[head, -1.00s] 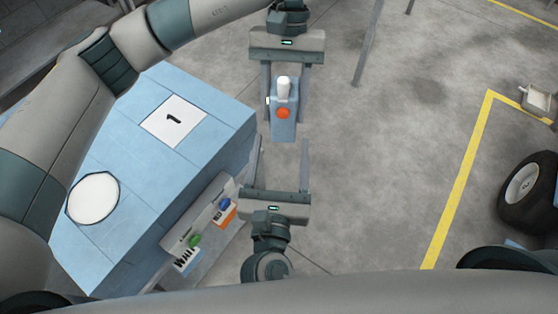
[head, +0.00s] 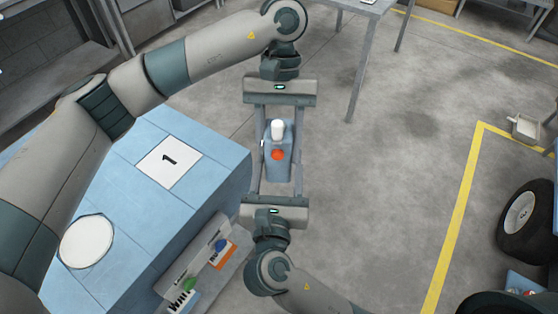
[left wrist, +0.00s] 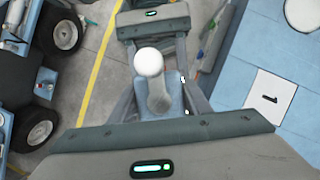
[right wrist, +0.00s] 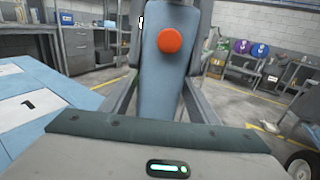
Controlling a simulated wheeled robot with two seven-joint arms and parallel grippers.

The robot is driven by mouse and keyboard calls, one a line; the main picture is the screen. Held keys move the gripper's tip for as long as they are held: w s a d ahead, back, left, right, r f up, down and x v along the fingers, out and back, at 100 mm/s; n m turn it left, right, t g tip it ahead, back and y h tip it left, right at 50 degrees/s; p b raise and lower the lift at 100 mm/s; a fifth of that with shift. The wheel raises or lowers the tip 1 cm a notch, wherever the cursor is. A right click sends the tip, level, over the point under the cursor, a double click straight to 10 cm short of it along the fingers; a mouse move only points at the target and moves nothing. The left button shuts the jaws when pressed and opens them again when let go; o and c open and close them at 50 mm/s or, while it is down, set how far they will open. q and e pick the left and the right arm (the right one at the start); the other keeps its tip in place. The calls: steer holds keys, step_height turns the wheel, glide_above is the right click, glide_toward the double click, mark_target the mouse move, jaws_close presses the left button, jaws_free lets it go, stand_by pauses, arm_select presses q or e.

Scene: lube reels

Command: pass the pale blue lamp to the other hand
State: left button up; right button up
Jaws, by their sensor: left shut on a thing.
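The pale blue lamp (head: 282,170) has a white top and an orange-red button on its face. It hangs in the air between my two grippers in the head view. My left gripper (head: 279,132), coming from above in the picture, is shut on the lamp. My right gripper (head: 279,163) faces it from below, its fingers on either side of the lamp's near end. The fingers look open, with a small gap to the lamp. The lamp also shows in the left wrist view (left wrist: 158,98) and, with its button, in the right wrist view (right wrist: 166,90).
A blue-topped bench (head: 132,200) with a white card marked 1 and a white disc stands at the left. A tray with green and blue items (head: 205,262) sits by its near edge. The floor right of the grippers is clear up to a yellow line.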

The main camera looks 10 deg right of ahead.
steer(key=c, duration=1)
arm_select(q)
steer(key=o, duration=1.4)
steer(key=shift+r, duration=0.1)
steer(key=v, duration=1.1)
steer(key=shift+w+r, duration=0.2)
steer(key=shift+r, duration=0.15)
steer(key=shift+d, duration=0.1)
